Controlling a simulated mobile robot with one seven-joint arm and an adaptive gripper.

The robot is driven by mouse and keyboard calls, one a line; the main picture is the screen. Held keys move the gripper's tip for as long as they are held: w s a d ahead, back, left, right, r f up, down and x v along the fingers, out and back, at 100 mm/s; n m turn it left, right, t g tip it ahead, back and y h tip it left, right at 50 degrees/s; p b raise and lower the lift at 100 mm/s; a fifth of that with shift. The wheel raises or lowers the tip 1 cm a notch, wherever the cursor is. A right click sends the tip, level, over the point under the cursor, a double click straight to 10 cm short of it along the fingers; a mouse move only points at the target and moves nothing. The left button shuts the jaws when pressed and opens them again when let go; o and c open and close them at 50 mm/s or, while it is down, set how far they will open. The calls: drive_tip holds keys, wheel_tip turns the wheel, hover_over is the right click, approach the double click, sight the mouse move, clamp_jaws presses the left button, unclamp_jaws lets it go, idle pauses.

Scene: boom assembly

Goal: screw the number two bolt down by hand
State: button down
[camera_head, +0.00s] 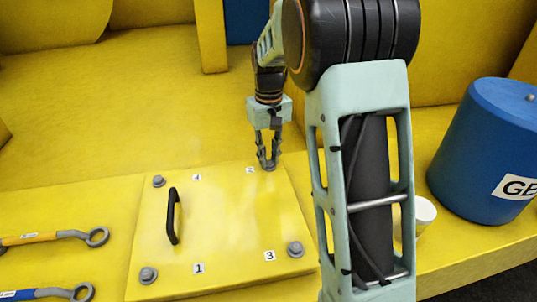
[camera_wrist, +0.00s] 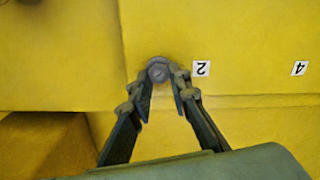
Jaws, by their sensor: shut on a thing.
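The number two bolt (camera_wrist: 158,72) is a grey round-headed bolt at the corner of the yellow panel (camera_head: 225,235), beside the label 2 (camera_head: 250,170). My gripper (camera_head: 267,165) points down at that corner, with its fingers around the bolt. In the wrist view my gripper (camera_wrist: 159,82) is shut on the bolt head, one finger on each side. The label also shows in the wrist view (camera_wrist: 201,68). In the head view the fingers mostly hide the bolt. How deep the bolt sits cannot be told.
Other bolts stand at corners 4 (camera_head: 158,181), 1 (camera_head: 148,275) and 3 (camera_head: 295,249). A black handle (camera_head: 173,216) rises from the panel. An orange wrench (camera_head: 50,238) and a blue wrench (camera_head: 45,293) lie left. A blue drum (camera_head: 485,150) and white cup (camera_head: 425,213) stand right.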

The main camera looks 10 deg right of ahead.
drive_tip(key=m+p, duration=0.1)
drive_tip(key=m, duration=0.3)
drive_tip(key=shift+d+m, duration=0.1)
drive_tip(key=shift+m, duration=1.9)
drive_tip(key=c, duration=1.8)
unclamp_jaws()
drive_tip(key=shift+r, duration=0.1)
wheel_tip(320, 180, up, 12)
